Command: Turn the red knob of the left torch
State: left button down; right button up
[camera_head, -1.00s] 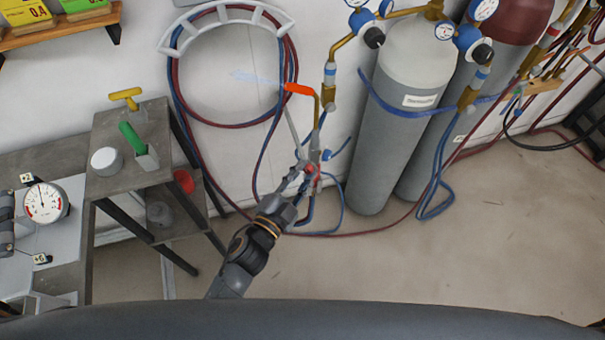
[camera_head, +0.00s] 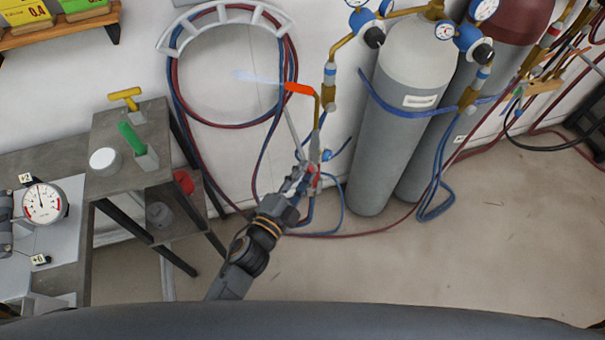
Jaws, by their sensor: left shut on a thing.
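The left torch (camera_head: 317,118) stands upright near the white wall, with a brass neck and an orange-red tip (camera_head: 299,88) pointing left. A faint pale-blue flame (camera_head: 258,78) comes from the tip. A blue knob (camera_head: 327,155) is on the torch's lower body. The red knob (camera_head: 312,170) shows as a small patch of red at my left gripper (camera_head: 307,175). The left gripper reaches up from below and is shut on the red knob, its fingers covering most of it. My right gripper is not in view.
A grey gas cylinder (camera_head: 385,145) with gauges stands right of the torch, a maroon-topped one behind it. Red and blue hoses hang from a white wall holder (camera_head: 185,32) and trail on the floor. A metal stand (camera_head: 128,180) is at left. The front floor is clear.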

pick_arm(q)
jog(key=c, duration=1.1)
grip_release()
jog(key=v, duration=1.2)
